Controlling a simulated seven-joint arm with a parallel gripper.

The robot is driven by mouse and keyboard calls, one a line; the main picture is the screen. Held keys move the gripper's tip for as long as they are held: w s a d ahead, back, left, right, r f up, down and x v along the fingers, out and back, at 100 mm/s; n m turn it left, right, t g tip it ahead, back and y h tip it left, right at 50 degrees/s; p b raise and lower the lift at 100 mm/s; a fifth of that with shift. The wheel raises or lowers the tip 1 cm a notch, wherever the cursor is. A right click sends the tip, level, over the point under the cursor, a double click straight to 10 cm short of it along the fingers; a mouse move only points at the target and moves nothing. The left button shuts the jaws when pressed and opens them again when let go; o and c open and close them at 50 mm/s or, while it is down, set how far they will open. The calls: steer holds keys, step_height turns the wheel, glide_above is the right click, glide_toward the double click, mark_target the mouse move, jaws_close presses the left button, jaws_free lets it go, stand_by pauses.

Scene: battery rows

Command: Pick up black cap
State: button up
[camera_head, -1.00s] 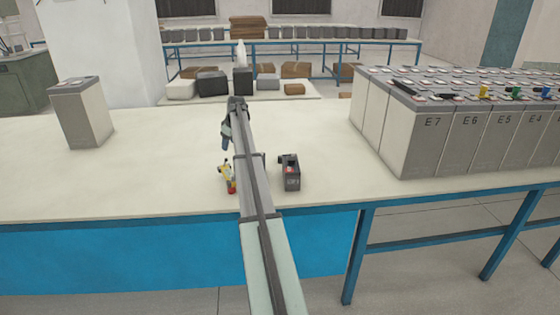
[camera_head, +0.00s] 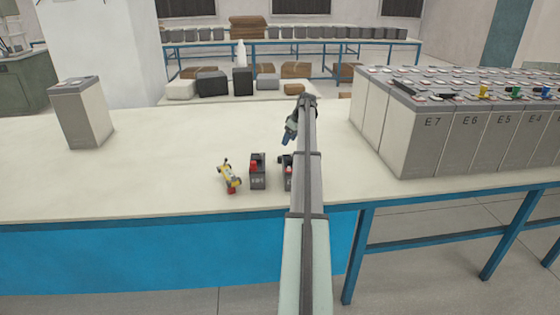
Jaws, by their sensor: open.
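Two small dark boxes stand on the cream table (camera_head: 150,185). The left box (camera_head: 258,180) has a red piece (camera_head: 253,166) on its top. The right box (camera_head: 287,180) is partly hidden behind my arm; a small black piece (camera_head: 284,159) shows at its top, which may be the black cap, but it is too small to be sure. My gripper (camera_head: 288,138) hangs above the table, behind the right box in the picture, with nothing visible in it. Its fingers are small and partly hidden by my arm.
A tall grey battery (camera_head: 82,118) stands at the left. A block of labelled batteries (camera_head: 432,140) fills the right, with dark and coloured pieces on top. The table's middle left is clear.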

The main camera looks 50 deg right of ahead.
mark_target(280, 157)
steer(key=x, duration=1.1)
steer(key=shift+w+a+f, duration=0.1)
steer(key=shift+w+a, duration=0.05)
steer(key=shift+w, duration=0.05)
steer(key=shift+c, duration=0.5)
jaws_close()
